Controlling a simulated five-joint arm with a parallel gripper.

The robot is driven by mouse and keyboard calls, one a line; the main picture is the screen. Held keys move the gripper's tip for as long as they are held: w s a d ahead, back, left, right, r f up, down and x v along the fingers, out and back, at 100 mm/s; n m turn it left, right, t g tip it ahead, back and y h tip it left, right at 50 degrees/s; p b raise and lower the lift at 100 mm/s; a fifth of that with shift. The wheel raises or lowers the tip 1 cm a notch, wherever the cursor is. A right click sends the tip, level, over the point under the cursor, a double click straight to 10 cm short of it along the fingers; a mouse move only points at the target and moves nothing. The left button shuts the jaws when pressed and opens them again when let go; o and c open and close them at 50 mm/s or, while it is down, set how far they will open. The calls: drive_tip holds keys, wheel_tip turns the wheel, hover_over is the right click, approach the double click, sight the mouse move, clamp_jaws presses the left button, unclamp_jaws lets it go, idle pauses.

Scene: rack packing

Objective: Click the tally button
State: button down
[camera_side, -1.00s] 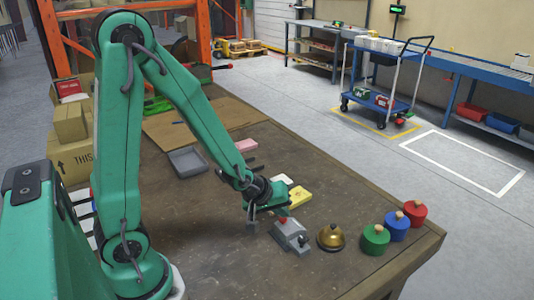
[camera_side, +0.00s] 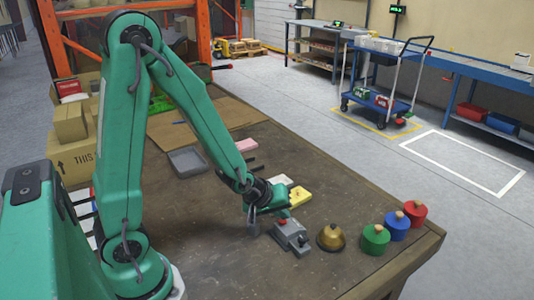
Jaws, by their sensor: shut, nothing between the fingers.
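The tally button looks to be the red button (camera_side: 283,222) on a small grey box (camera_side: 292,238) near the table's right part. The box also has a dark knob at its near right end. My gripper (camera_side: 284,213) is shut and empty, pointing down-right just behind the red button in the picture. Its tip is very close to the button; I cannot tell whether it touches. The button's top is partly hard to make out next to the tip.
A brass bell (camera_side: 331,237) stands just right of the box. Green (camera_side: 375,240), blue (camera_side: 397,228) and red (camera_side: 415,214) knobbed cylinders stand further right. The table front is clear.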

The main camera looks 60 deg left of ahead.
sight(281, 222)
drive_tip(key=shift+r, duration=0.9)
drive_tip(key=shift+r, duration=0.1)
drive_tip(key=shift+r, duration=2.45)
drive_tip(key=shift+s+r, duration=0.1)
